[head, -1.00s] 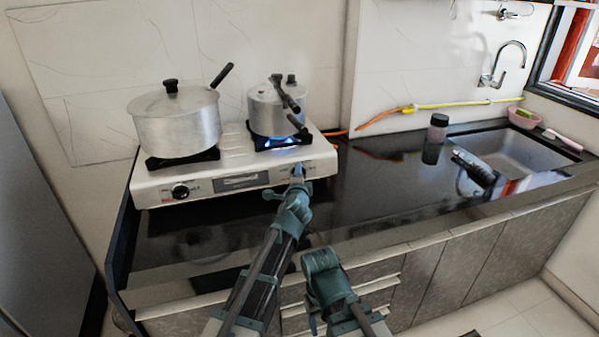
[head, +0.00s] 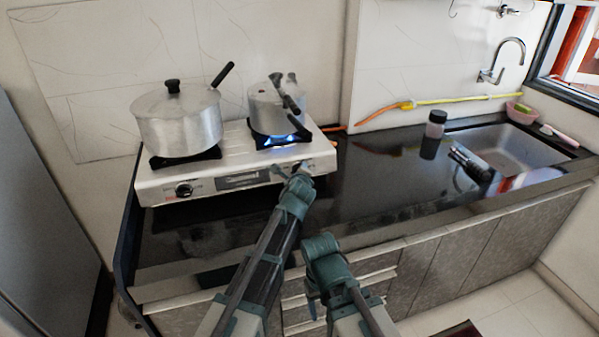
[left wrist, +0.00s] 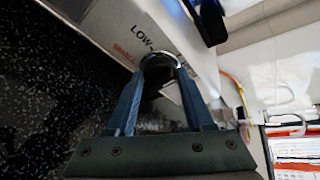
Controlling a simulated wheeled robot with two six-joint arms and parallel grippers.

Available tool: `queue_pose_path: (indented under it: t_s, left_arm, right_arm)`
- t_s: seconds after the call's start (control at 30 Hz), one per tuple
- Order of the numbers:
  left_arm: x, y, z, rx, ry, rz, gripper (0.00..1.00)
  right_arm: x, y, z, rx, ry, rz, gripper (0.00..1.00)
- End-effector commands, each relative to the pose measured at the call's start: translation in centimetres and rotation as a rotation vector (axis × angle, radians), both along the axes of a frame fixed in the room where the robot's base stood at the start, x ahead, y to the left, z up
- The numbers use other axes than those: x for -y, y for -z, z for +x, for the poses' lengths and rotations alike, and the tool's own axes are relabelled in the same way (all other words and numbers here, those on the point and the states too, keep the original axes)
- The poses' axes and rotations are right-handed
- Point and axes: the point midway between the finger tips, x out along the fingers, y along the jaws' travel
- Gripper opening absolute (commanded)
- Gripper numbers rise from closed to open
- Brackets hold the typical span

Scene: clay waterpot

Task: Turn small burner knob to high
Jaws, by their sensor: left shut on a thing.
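The white two-burner stove (head: 240,165) stands on the black counter. The knob for the right, smaller burner is on the stove's front right; in the left wrist view the knob (left wrist: 158,64) shows as a rounded, silver-rimmed shape between the fingers. My left gripper (head: 291,171) is at that knob, shut on it; its two blue fingers also show in the left wrist view (left wrist: 160,88). The gripper mostly hides the knob in the head view. A blue flame (head: 285,140) burns under the pressure cooker (head: 274,108). My right gripper hangs low in front of the counter, its fingers unclear.
A large lidded pot (head: 178,122) stands on the left burner; the left knob (head: 184,190) is free. A dark bottle (head: 433,134) stands by the sink (head: 505,150). An orange and yellow hose runs along the wall. The counter right of the stove is mostly clear.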

Motion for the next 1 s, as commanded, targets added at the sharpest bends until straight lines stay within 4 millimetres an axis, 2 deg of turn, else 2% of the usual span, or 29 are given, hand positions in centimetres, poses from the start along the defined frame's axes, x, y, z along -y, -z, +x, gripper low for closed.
queue_pose_path:
  t_s: [0.47,0.5,0.63,1.0]
  left_arm:
    - [0.06,0.09,-0.11,-0.006,0.002,0.009,0.0]
    - [0.06,0.08,-0.11,-0.006,0.002,0.009,0.58]
    - [0.04,0.06,-0.09,-0.005,0.002,0.009,0.81]
    - [-0.03,-0.08,-0.17,-0.004,0.002,0.009,0.83]
  right_arm:
    - [0.0,-0.04,0.0,0.0,0.0,0.0,0.64]
    - [0.0,-0.04,0.0,0.0,0.0,0.0,0.64]
    - [0.0,-0.04,0.0,0.0,0.0,0.0,0.64]
    - [0.0,-0.16,0.0,0.0,0.0,0.0,0.64]
